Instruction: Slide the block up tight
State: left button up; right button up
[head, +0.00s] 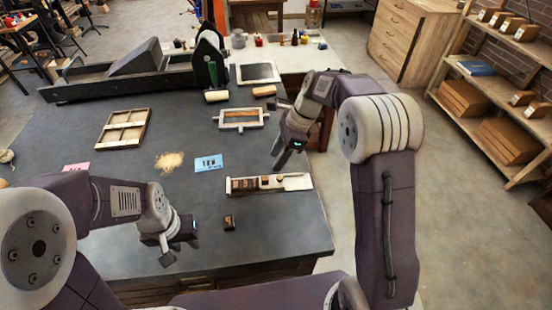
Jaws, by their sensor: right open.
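A shallow pale tray (297,183) lies near the right edge of the dark bench and holds dark and light blocks in a row. A small dark brown block (229,222) sits apart on the bench, below the tray. I cannot tell which block the task means. My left gripper (178,243) is low over the bench, left of the loose block, apart from it and apparently open and empty. My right gripper (277,133) is open and empty, above the bench's right side and up-picture from the tray.
A framed piece (242,126) lies left of my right gripper. A wooden compartment tray (123,129), a blue card (209,163) and a pale shaving pile (169,161) lie further left. A large press (135,75) stands at the back. The bench around the loose block is clear.

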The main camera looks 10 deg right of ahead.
aim_at(265, 178)
jog(key=p, duration=1.3)
jog(key=shift+f+p, duration=0.2)
jog(key=shift+p, duration=0.15)
jog(key=p+x, duration=0.1)
jog(key=x, duration=0.8)
jog(key=shift+p, duration=0.4)
pick_arm(q)
notch_tip(265, 178, up, 15)
jog(key=shift+r, duration=0.2)
pick_arm(e)
jog(key=shift+r, duration=0.1)
grip_shut()
